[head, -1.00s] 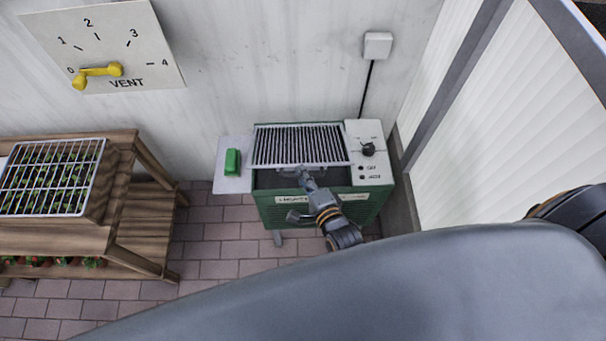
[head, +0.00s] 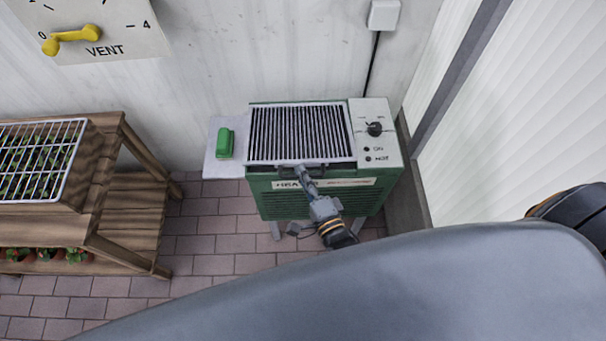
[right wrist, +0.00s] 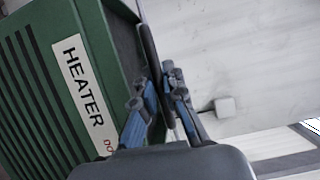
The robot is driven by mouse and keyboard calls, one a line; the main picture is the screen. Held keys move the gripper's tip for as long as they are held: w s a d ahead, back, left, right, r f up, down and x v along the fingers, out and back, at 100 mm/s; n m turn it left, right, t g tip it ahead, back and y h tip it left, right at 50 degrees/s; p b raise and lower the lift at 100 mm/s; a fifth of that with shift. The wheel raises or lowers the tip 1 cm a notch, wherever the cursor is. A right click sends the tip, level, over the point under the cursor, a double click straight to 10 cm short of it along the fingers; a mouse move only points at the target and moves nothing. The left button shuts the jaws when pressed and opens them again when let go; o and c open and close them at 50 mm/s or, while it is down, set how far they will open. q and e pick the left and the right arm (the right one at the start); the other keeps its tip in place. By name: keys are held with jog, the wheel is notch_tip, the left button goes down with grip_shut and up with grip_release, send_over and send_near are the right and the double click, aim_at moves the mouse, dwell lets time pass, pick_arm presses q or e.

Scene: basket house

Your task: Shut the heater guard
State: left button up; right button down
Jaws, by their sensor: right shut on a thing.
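The heater (head: 285,205) is a green box against the wall, with a HEATER label that also shows in the right wrist view (right wrist: 80,85). Its guard (head: 300,133) is a pale grille of parallel bars lying over the top opening. It looks nearly level, with a thin dark strip along its front edge; I cannot tell whether it is fully seated. My right gripper (head: 301,172) is shut at the guard's front edge. In the right wrist view its blue fingers (right wrist: 156,78) close around a thin part there. My left gripper is not in view.
A control panel (head: 378,152) with a black knob is on the heater's right. A green block (head: 226,143) sits on a white side shelf (head: 212,168). A wooden bench (head: 105,215) stands left. A vent dial (head: 128,18) hangs on the wall. Brick floor lies between.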

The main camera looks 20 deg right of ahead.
jog(key=shift+n+t, duration=0.3)
jog(key=shift+t, duration=0.2)
jog(key=f+b, duration=0.1)
jog(key=f, duration=0.1)
jog(key=f+b, duration=0.1)
jog(key=b, duration=0.1)
jog(key=f+b, duration=0.2)
jog(key=shift+s+a+f, duration=0.1)
jog(key=shift+s+f, duration=0.2)
jog(key=shift+f, duration=0.05)
jog(key=c, duration=1.9)
grip_release()
jog(key=shift+f, duration=0.1)
jog(key=o, duration=0.5)
jog(key=s+d, duration=0.1)
jog(key=s, duration=1)
jog(key=shift+s+d+f, duration=0.2)
jog(key=shift+s+f, duration=0.2)
